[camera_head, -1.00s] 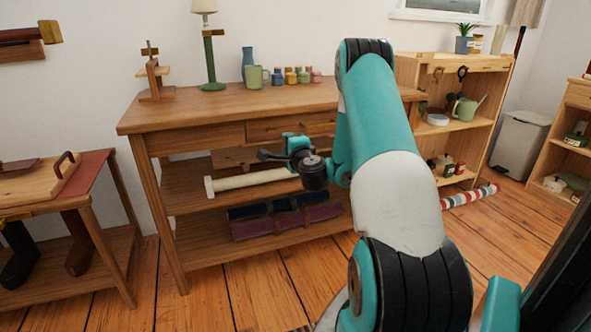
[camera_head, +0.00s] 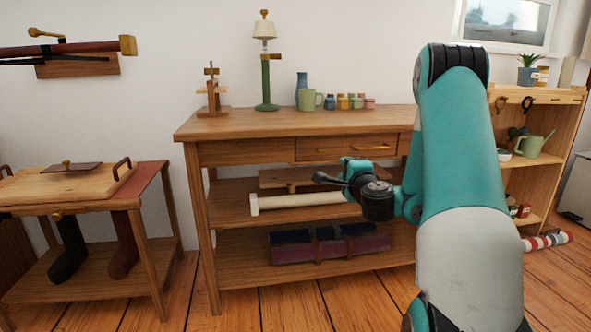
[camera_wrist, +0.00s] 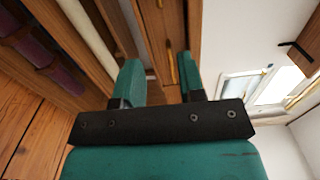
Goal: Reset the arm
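My arm, teal, white and black, stands at the right in the head view and bends over in front of the wooden workbench (camera_head: 250,123). My gripper (camera_head: 336,179) hangs in front of the bench's shelves, below the drawer (camera_head: 345,148). In the wrist view my gripper (camera_wrist: 163,85) shows two teal fingers spread apart with nothing between them. Beyond them are the drawer front and its brass handle (camera_wrist: 171,68). The gripper appears apart from the bench.
The bench top holds a lamp (camera_head: 265,80), a blue vase (camera_head: 301,88), a green mug (camera_head: 308,100) and small jars. A cream roll (camera_head: 295,203) lies on the upper shelf. A low side table (camera_head: 75,185) stands left. A shelf unit (camera_head: 545,170) stands right.

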